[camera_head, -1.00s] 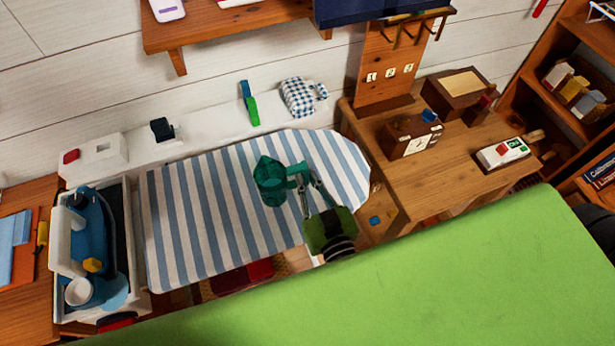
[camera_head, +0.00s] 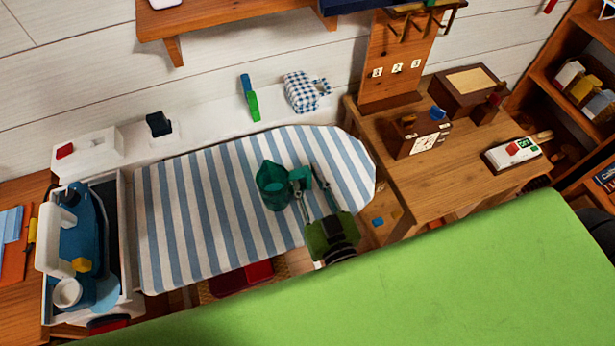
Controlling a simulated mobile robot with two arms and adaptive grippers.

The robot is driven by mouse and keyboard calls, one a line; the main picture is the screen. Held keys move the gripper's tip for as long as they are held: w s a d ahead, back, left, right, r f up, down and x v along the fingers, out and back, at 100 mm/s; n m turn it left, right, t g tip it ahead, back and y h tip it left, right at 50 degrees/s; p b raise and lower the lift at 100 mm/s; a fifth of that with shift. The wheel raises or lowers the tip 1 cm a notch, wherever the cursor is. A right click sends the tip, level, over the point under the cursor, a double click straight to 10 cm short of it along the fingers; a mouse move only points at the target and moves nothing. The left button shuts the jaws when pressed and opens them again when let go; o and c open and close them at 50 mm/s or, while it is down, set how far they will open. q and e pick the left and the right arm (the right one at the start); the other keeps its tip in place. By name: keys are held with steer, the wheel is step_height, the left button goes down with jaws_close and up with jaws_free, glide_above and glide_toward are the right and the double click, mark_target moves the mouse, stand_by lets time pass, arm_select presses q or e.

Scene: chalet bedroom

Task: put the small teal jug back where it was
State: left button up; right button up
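The small teal jug (camera_head: 273,187) stands on the blue-and-white striped ironing board (camera_head: 205,215), right of its middle. Its handle points right. My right gripper (camera_head: 304,179) reaches up from the lower right. Its two fingers are spread, one on each side of the handle, and look open. I cannot tell whether either finger touches the handle. My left gripper is not in view.
A checkered jug (camera_head: 301,93) and a green-and-blue item (camera_head: 252,105) stand on the white ledge behind. A tray with a blue iron (camera_head: 84,240) is at left. A wooden table (camera_head: 455,170) with boxes is at right. A green surface (camera_head: 400,285) fills the front.

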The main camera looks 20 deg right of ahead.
steer(key=shift+s+r, duration=0.1)
steer(key=shift+r, duration=0.05)
steer(key=s+b, duration=0.2)
steer(key=s, duration=0.9)
steer(key=shift+d, duration=0.15)
steer(key=shift+s, duration=0.4)
